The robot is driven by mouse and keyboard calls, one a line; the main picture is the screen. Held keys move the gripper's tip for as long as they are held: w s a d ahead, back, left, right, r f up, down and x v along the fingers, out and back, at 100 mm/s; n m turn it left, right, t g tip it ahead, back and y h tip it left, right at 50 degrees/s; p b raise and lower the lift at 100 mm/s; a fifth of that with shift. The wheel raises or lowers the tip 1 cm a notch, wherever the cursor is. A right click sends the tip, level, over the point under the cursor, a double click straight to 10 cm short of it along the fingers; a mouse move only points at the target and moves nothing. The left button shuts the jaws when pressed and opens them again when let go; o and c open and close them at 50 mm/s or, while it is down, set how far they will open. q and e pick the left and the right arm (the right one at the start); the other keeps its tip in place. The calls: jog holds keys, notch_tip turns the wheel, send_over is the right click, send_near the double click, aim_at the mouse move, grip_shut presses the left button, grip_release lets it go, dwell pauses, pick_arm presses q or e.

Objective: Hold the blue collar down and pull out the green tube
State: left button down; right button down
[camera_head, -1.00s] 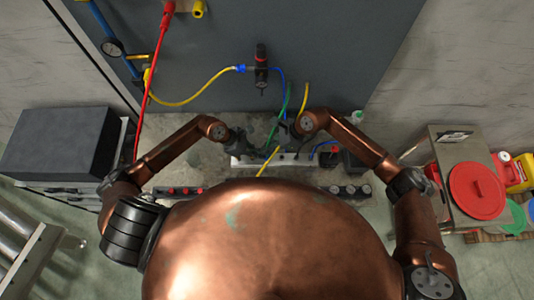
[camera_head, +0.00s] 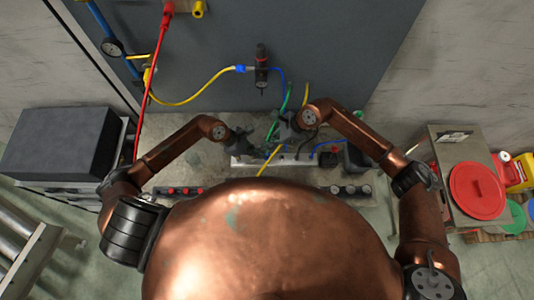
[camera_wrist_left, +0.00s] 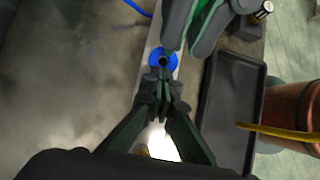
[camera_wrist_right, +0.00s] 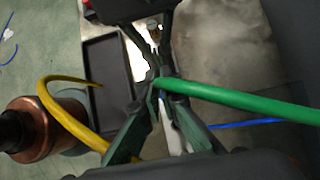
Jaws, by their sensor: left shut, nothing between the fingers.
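The blue collar (camera_wrist_left: 163,60) sits on a pale metal strip in the left wrist view, with a dark open hole in its middle and no tube in it. My left gripper (camera_wrist_left: 161,83) is shut and empty, its tips right beside the collar; whether they touch it I cannot tell. My right gripper (camera_wrist_right: 158,87) is shut on the green tube (camera_wrist_right: 235,97) near the tube's end. In the head view the green tube (camera_head: 286,98) rises from my right gripper (camera_head: 277,134) towards the back panel. The collar is too small to make out there.
A yellow tube (camera_wrist_right: 66,92) curves close to my right gripper. A dark tray (camera_wrist_left: 231,110) lies beside the strip. The grey bench surface at left is clear.

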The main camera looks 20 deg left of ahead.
dwell(0.5)
pick_arm(q)
jog(key=shift+d+r+v, duration=0.1)
jog(key=shift+d+v, duration=0.05)
jog(key=shift+v, duration=0.95)
jog(key=shift+d+r+v, duration=0.1)
jog(key=shift+d+v, duration=0.05)
jog(key=shift+v, duration=1)
jog(key=shift+d+r+v, duration=0.15)
jog(key=shift+v, duration=0.95)
jog(key=shift+w, duration=0.15)
